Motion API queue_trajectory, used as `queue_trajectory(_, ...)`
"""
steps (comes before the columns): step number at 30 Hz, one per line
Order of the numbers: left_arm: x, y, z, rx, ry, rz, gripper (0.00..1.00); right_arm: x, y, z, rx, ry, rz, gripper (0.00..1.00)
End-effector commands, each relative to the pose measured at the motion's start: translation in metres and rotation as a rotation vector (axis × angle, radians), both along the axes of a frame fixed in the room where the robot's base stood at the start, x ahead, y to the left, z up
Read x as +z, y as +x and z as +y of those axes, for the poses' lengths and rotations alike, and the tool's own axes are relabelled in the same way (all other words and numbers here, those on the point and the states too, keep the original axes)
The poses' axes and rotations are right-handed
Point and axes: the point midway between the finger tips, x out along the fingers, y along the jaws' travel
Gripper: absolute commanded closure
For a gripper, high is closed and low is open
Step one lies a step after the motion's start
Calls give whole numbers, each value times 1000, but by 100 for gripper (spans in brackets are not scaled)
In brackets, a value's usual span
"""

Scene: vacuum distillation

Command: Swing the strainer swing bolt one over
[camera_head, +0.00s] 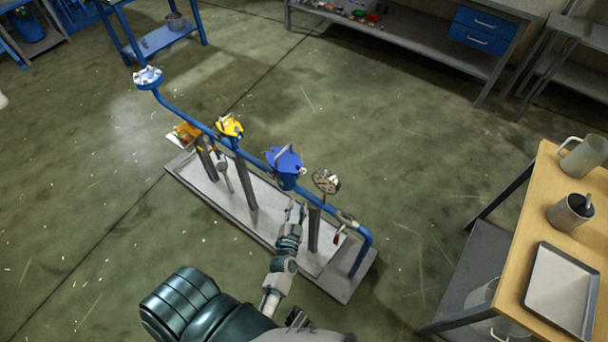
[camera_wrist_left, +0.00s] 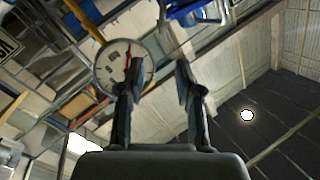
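The blue strainer (camera_head: 287,178) sits on the blue pipe line, with a flat angular top and a pale bar-like part on it. I cannot make out individual swing bolts at this size. In the head view my left gripper (camera_head: 296,210) is below and slightly right of the strainer, fingers pointing up. In the left wrist view my left gripper (camera_wrist_left: 157,72) has its two fingers apart with nothing between them. A blue part (camera_wrist_left: 197,12), probably of the strainer, shows beyond the fingertips at the top edge, apart from them.
A round gauge (camera_head: 326,181) stands right of the strainer; a dial (camera_wrist_left: 124,66) shows behind the left finger. A yellow fitting (camera_head: 230,127) is left along the blue pipe (camera_head: 188,116). A grey base plate (camera_head: 262,228) carries posts. A wooden-topped table (camera_head: 519,262) stands right.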

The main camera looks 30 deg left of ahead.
Motion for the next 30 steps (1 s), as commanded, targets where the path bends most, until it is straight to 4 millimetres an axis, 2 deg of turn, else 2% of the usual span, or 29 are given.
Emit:
queue_trajectory(1,1,13,6,1,2,-4,65,1,2,0,0,1,-3,60)
queue_trajectory(9,0,73,31,1,-2,-4,65,11,10,2,-2,2,-9,60)
queue_trajectory(15,0,106,43,1,1,-3,65,23,16,3,-4,3,-15,60)
queue_trajectory(21,1,121,49,0,1,-1,65,29,19,3,-4,4,-17,60)
queue_trajectory(30,1,123,50,1,1,-2,65,30,20,3,-4,3,-16,60)
